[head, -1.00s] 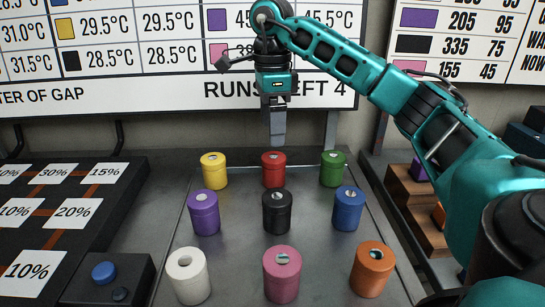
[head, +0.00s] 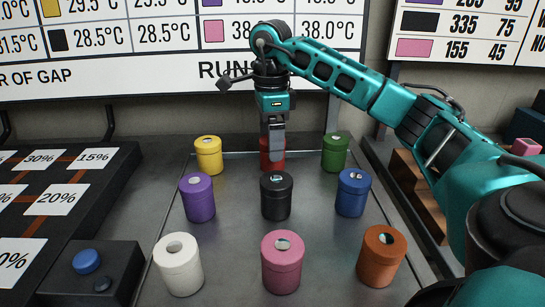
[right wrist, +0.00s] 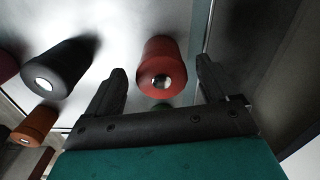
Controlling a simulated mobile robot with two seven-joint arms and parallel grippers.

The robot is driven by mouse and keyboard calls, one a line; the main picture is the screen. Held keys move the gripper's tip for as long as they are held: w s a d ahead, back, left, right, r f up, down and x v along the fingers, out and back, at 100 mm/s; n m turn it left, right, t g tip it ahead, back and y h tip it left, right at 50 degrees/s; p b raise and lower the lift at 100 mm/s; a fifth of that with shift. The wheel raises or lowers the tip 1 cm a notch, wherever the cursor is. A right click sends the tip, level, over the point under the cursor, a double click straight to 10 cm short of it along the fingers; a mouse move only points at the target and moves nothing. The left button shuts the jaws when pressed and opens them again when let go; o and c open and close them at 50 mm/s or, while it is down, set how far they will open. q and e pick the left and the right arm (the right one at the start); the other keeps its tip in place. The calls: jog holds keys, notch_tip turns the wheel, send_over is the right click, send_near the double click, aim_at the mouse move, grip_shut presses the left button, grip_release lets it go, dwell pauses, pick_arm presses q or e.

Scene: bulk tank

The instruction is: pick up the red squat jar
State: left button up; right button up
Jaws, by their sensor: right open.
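The red squat jar (head: 265,159) stands upright in the middle of the back row on the grey tray, partly hidden behind my right gripper in the head view. My right gripper (head: 274,157) points down and overlaps the jar in that view. In the right wrist view the red jar (right wrist: 162,68) shows between the two spread fingers of the right gripper (right wrist: 160,85), with space on both sides. The fingers are open and hold nothing. I cannot tell exactly how far down the jar they reach. My left gripper is not in view.
A yellow jar (head: 208,156) and a green jar (head: 335,153) flank the red one. A black jar (head: 276,197) stands in front of it, with purple, blue, white, pink and orange jars around. A dark panel with percentage labels (head: 60,198) lies at left.

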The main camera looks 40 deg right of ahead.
aim_at(266, 165)
notch_tip(266, 165, down, 4)
jog(key=shift+d+f+b, duration=0.15)
jog(key=shift+b, duration=0.45)
jog(key=c, duration=1.2)
